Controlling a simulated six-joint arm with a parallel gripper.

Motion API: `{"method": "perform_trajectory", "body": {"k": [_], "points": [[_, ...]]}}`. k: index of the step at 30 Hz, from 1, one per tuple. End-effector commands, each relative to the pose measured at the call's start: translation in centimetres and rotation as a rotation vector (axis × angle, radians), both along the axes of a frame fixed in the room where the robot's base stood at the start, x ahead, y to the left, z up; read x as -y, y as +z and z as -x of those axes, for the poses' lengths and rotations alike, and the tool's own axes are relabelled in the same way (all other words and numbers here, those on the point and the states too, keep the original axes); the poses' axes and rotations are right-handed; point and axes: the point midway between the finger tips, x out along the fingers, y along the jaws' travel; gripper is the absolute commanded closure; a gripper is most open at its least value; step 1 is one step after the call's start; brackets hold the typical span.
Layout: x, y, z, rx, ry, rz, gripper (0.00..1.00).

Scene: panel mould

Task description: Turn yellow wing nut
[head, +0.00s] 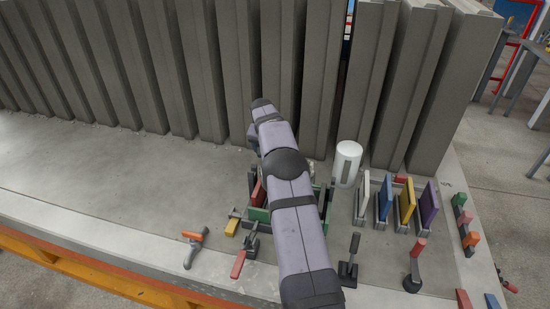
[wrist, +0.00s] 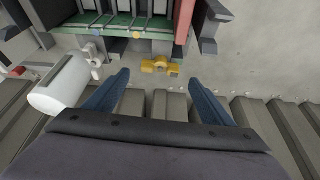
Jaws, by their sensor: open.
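The yellow wing nut (wrist: 160,66) shows in the wrist view, just above the middle, by the near edge of the green-and-grey box-like mould (wrist: 150,24). My gripper (wrist: 167,78) is open. Its two blue-grey fingers are spread to the left and right of the wing nut in the picture, with nothing between them. I cannot tell the height gap from fingers to nut. In the head view my arm covers the wing nut and most of the green mould (head: 258,214), and my gripper cannot be made out.
A white cylinder (wrist: 62,85) stands close to the left finger; it also shows in the head view (head: 347,163). Tall grey panels (head: 240,70) line the back. Coloured plates in a rack (head: 407,205) stand right. Clamps and levers (head: 348,262) lie along the front.

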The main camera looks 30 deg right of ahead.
Motion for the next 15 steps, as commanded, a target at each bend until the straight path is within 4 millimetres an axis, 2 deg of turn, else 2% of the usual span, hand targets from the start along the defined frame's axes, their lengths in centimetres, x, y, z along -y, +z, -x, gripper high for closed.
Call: {"method": "perform_trajectory", "body": {"k": [6, 15], "points": [[0.7, -2.1, -0.6, -0.001, 0.000, -0.001, 0.23], [1.2, -3.5, -1.0, 0.002, -0.001, 0.000, 0.23]]}}
